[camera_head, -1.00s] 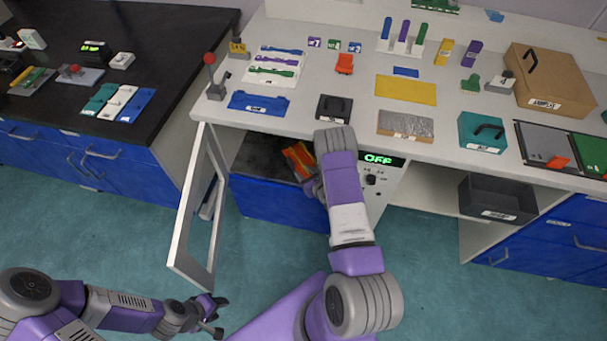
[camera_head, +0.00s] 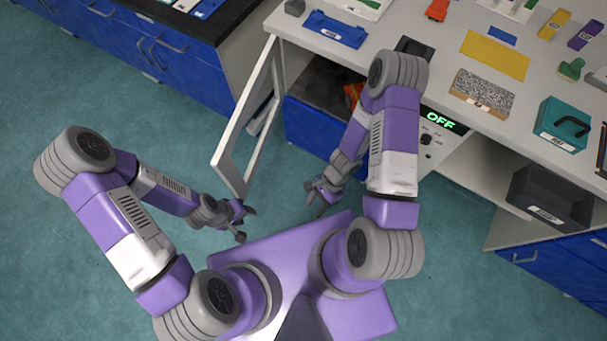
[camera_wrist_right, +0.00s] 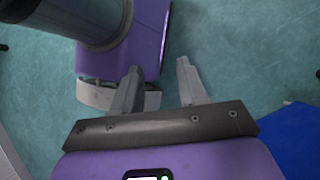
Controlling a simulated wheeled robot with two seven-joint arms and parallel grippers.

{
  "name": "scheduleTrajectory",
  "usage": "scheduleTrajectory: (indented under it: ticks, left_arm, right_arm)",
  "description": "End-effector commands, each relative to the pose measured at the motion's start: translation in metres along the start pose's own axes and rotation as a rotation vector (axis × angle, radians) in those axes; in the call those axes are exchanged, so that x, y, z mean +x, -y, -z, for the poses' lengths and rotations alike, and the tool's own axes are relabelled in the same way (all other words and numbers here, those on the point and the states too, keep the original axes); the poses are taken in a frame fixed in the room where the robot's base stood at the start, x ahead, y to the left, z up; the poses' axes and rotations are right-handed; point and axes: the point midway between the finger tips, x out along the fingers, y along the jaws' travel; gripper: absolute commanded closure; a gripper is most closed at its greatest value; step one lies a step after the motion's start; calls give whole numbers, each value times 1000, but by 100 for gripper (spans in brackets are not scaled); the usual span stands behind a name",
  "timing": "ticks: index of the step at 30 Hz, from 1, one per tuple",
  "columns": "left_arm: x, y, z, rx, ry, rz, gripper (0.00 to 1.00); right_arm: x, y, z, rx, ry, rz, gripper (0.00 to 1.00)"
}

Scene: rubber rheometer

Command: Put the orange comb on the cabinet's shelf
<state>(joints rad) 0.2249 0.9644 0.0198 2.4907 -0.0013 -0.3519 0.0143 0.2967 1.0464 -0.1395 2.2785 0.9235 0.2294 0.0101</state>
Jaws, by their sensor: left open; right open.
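An orange thing (camera_head: 352,92) lies inside the cabinet (camera_head: 322,84). It is partly hidden by my right arm, and I cannot tell its shape well enough to be sure it is the comb. The cabinet's white-framed door (camera_head: 228,148) stands open to the left. My right gripper (camera_head: 315,204) is open and empty, in front of and below the cabinet, outside it. The right wrist view shows its two fingers (camera_wrist_right: 158,70) apart with nothing between them. My left gripper (camera_head: 246,224) is open and empty, left of the right one, near the door's lower end.
The white bench (camera_head: 450,50) above holds a blue tray (camera_head: 335,29), a yellow mat (camera_head: 495,55), a teal case (camera_head: 563,124) and a small red-orange item (camera_head: 437,9). A panel reads OFF (camera_head: 440,121) right of the cabinet. A dark bin (camera_head: 548,197) sits further right. The floor ahead is clear.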

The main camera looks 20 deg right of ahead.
Motion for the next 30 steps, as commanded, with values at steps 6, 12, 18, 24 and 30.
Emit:
scheduleTrajectory:
  ticks: [6, 12, 18, 24, 30]
  left_arm:
    - [0, 0, 0, 0, 0, 0, 57]
    - [0, 0, 0, 0, 0, 0, 57]
    - [0, 0, 0, 0, 0, 0, 57]
    - [0, 0, 0, 0, 0, 0, 57]
    - [-13, -5, -1, 0, 0, 0, 57]
  right_arm:
    - [-7, 0, -4, -601, -217, -37, 58]
    - [-14, 26, -24, -984, -328, 55, 58]
    - [-18, 37, -35, -1105, -358, 105, 58]
    - [-17, 37, -34, -1105, -358, 105, 58]
    - [-29, 36, -42, -1104, -357, 104, 58]
